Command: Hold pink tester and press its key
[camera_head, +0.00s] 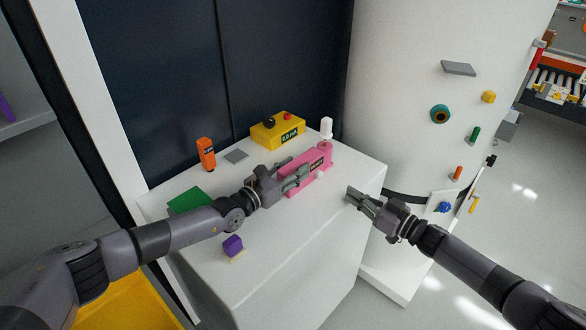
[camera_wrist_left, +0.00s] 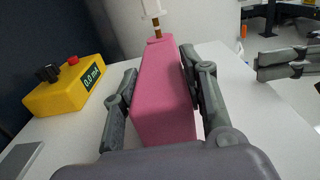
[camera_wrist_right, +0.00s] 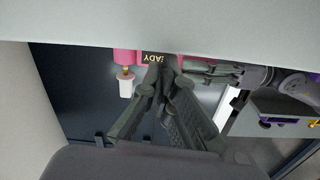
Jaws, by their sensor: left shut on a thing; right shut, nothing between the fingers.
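The pink tester (camera_head: 314,168) is a long block on the white cabinet top, with a white-tipped post at its far end and a small dark display on its side. My left gripper (camera_head: 300,172) is shut on the tester's near part; in the left wrist view the fingers lie along both sides of the pink body (camera_wrist_left: 160,92). My right gripper (camera_head: 352,192) is shut and empty, apart from the tester, to its right. In the right wrist view its closed fingertips (camera_wrist_right: 163,62) overlap the display, which partly reads "EADY". I cannot clearly make out the key.
A yellow meter box (camera_head: 277,131) reading 0.0 mA stands behind the tester. An orange device (camera_head: 206,153), grey plate (camera_head: 236,156), green pad (camera_head: 190,200) and purple block (camera_head: 233,246) are on the cabinet top (camera_head: 290,245). A white column (camera_head: 420,80) stands right.

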